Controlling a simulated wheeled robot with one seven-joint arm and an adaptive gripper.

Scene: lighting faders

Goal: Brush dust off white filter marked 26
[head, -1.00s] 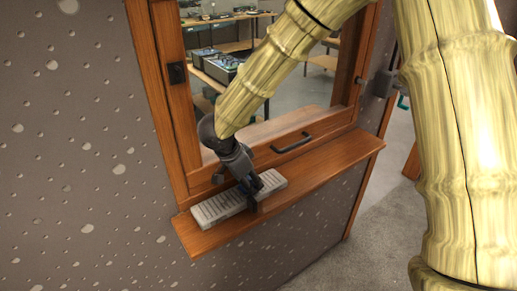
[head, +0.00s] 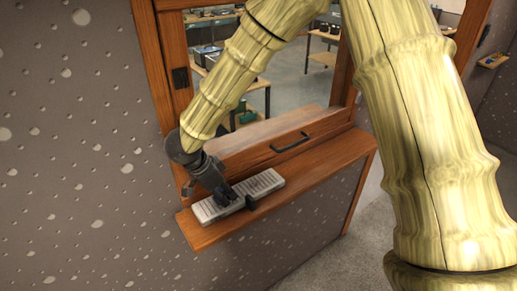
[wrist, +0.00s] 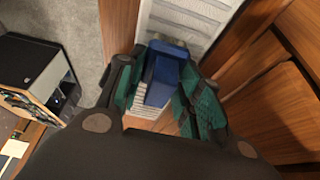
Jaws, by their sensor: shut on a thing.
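A long white ribbed filter (head: 266,182) lies on the wooden ledge below the window; no number on it is readable. It also shows at the top of the wrist view (wrist: 188,20). My gripper (head: 226,195) is over the left part of the filter. In the wrist view, my gripper's green-padded fingers (wrist: 158,88) are shut on a blue block-like piece (wrist: 165,74), which looks like a brush handle. Its lower end is hidden, so I cannot tell whether it touches the filter. No separate dust can be made out.
The wooden ledge (head: 330,165) is bare to the right of the filter. A window frame with a dark handle (head: 291,142) rises behind it. A speckled grey wall (head: 80,150) is on the left. A small dark block (head: 265,199) shows at the filter's front edge.

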